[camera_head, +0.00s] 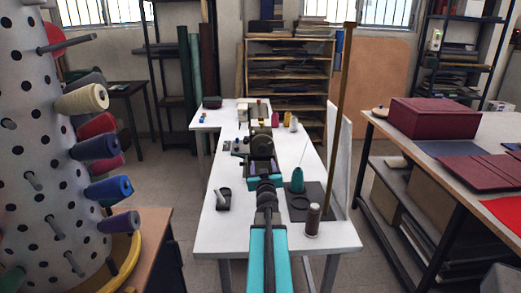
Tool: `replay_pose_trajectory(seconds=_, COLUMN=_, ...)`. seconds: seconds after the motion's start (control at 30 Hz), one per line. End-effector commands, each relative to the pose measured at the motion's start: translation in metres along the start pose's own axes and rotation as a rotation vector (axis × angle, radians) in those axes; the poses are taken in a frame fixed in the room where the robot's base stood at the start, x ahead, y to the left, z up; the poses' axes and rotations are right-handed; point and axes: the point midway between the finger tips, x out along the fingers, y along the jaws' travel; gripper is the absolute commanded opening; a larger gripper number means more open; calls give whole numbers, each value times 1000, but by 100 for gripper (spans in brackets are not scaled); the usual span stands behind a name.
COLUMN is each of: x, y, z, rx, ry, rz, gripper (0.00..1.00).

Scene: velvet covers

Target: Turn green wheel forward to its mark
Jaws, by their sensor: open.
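My teal and black arm reaches from the bottom centre over the white table (232,228). My gripper (261,141) is the dark end of the arm; it is small and seen from behind, and it is open. Just beyond it, a dark device with a brass-coloured part (261,129) shows partly, covered by my arm. I cannot make out a green wheel or its mark; they may be hidden behind my arm. I cannot tell whether my gripper touches the device.
A green cone (297,181) stands on a dark mat (317,193) right of my arm. A brown spool (313,220) stands near the tall brown post (341,90). A dark cup (223,199) is at left. A spool-covered column (35,170) fills the left side.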

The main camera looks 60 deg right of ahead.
Motion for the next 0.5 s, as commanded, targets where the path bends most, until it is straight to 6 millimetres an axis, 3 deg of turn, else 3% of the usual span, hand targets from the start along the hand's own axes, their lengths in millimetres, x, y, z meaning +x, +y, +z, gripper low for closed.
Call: replay_pose_trajectory(seconds=0.5, x=10, y=11, z=2, rx=0, ry=-2, rz=13, gripper=54)
